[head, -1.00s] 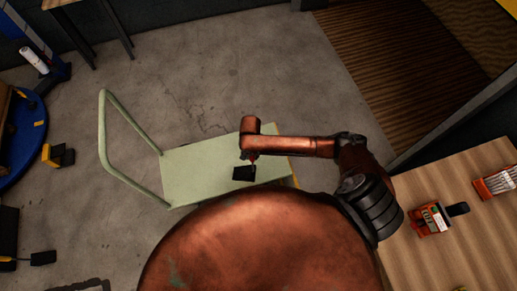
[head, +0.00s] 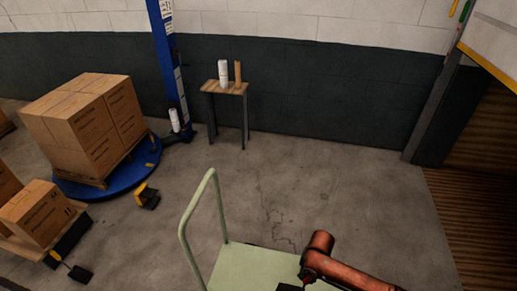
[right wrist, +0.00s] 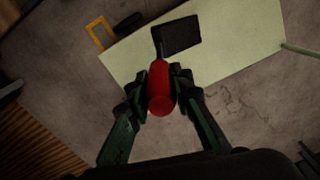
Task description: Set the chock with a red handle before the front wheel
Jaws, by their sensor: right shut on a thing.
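My right gripper (right wrist: 160,85) is shut on the red handle (right wrist: 160,92) of a chock. The chock's black block (right wrist: 178,34) hangs beyond the fingers, over the pale green trolley deck (right wrist: 225,45) in the right wrist view. In the head view my right gripper (head: 306,274) is at the bottom edge, above the trolley deck (head: 240,265); the chock (head: 289,288) is mostly cut off there. A dark, rounded thing (right wrist: 129,21), possibly a trolley wheel, shows beside the deck's edge. My left gripper is not in view.
A yellow frame-like shape (right wrist: 98,32) lies beside the deck. The trolley's handle (head: 185,235) rises at left. Another black block (head: 80,273) and a yellow-and-black piece (head: 147,195) lie on the floor. Cartons (head: 85,125) stand on a blue turntable (head: 125,188). Floor (head: 350,190) beyond the trolley is clear.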

